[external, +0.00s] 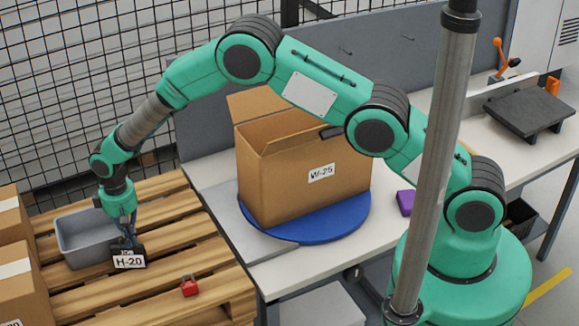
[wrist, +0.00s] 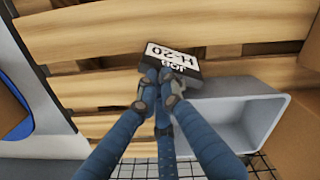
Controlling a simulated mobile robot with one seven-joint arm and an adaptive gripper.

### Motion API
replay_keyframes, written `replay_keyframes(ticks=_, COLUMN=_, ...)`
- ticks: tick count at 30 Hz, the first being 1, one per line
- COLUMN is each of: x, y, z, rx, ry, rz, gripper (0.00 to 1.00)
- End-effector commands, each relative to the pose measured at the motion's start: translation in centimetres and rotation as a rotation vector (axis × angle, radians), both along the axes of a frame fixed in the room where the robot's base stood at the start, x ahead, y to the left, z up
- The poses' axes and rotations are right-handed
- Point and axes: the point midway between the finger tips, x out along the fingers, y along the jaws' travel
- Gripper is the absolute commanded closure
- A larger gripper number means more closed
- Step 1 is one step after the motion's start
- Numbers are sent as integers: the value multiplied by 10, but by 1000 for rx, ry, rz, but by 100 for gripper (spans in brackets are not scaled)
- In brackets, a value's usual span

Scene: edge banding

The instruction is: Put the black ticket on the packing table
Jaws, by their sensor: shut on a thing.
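The black ticket (external: 130,260) is a small dark block with a white label reading H-20. It is over the wooden pallet, beside the grey bin; I cannot tell whether it touches the slats. In the wrist view the ticket (wrist: 178,54) is at the fingertips, its label upside down. My gripper (external: 127,240) points down and is shut on the ticket; its fingers also show in the wrist view (wrist: 165,78). The packing table (external: 277,272) is the pale table right of the pallet, bearing a cardboard box marked W-25 on a blue turntable.
The grey bin (external: 82,228) stands on the pallet (external: 185,215), left of the ticket. A red item (external: 189,286) lies near the pallet's front. The open cardboard box (external: 300,175) fills much of the blue turntable (external: 350,213). A purple block (external: 405,203) is right of it.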

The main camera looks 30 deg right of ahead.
Motion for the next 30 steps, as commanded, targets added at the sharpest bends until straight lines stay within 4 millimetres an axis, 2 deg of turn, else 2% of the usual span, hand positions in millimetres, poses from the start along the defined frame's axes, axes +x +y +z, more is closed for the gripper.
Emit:
replay_keyframes(ticks=8, x=0, y=0, z=-3, rx=0, ry=0, rz=0, gripper=100)
replay_keyframes(ticks=9, x=0, y=0, z=-3, rx=0, ry=0, rz=0, gripper=87)
replay_keyframes(ticks=11, x=0, y=0, z=-2, rx=0, ry=0, rz=0, gripper=76)
replay_keyframes(ticks=23, x=0, y=0, z=0, rx=0, ry=0, rz=0, gripper=76)
replay_keyframes(ticks=30, x=1, y=1, z=15, rx=3, ry=-2, rz=0, gripper=76)
